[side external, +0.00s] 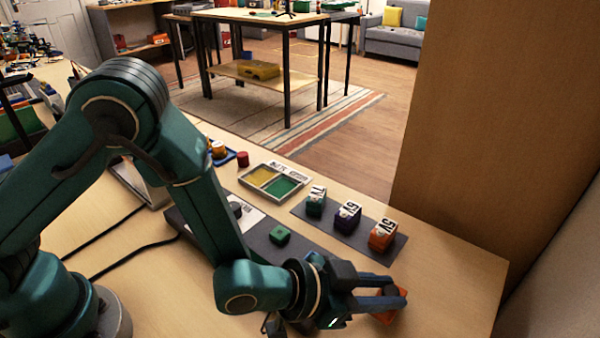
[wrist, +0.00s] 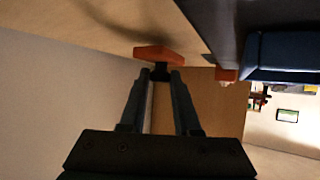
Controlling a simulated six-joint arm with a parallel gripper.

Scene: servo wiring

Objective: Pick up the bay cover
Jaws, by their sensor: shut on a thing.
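The bay cover looks to be the orange piece (side external: 388,316) at the front right of the table. In the wrist view the orange piece (wrist: 153,53) is flat, with a dark stub below it between my fingertips. My gripper (side external: 392,297) is shut on this stub, low at the right of the table. It also shows in the wrist view (wrist: 161,78). The fingers partly hide the piece in the side view. I cannot tell whether it touches the table.
Green (side external: 316,201), purple (side external: 347,217) and orange (side external: 383,235) labelled boxes stand on a dark mat behind my gripper. A green piece (side external: 279,235) sits on a dark strip. A tray (side external: 266,172) has yellow and green compartments. A wooden panel (side external: 480,130) rises at the right.

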